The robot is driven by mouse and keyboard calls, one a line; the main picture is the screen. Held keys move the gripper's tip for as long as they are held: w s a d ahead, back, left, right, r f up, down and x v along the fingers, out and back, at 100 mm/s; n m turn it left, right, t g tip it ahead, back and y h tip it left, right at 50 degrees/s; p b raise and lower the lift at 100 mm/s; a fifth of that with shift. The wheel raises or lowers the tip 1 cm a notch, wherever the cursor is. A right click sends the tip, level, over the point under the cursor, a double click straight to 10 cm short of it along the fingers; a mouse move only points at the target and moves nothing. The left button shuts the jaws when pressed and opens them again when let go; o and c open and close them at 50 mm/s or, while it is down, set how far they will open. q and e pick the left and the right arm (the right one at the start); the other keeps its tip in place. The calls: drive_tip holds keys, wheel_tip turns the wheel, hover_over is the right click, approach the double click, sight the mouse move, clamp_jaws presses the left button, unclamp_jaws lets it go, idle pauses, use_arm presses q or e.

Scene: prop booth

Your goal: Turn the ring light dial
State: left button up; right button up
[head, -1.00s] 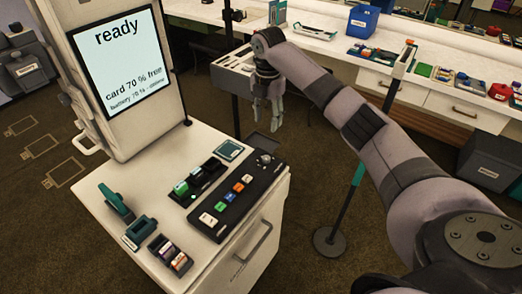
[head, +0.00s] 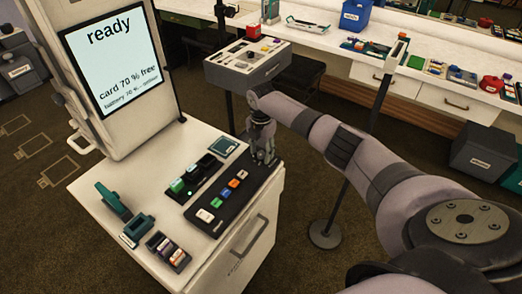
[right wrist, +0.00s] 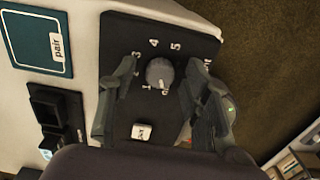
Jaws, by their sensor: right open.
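The ring light dial (right wrist: 160,73) is a round grey knob with a small white mark, at the far end of a dark control panel (head: 222,209). Printed numbers, among them 3, 4 and 5, ring it in the right wrist view. My right gripper (head: 263,156) is over that end of the panel and hides the dial in the head view. In the right wrist view its open fingers (right wrist: 162,78) stand on either side of the dial, with gaps between them and the knob. My left gripper is not in view.
The panel also holds a row of coloured buttons (head: 233,183). A "pair" pad (right wrist: 38,42) and a dark slotted holder (right wrist: 58,115) lie beside it. A grey box with controls (head: 247,65) stands beyond my arm.

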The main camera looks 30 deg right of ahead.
drive_tip(key=shift+c, duration=0.5)
clamp_jaws()
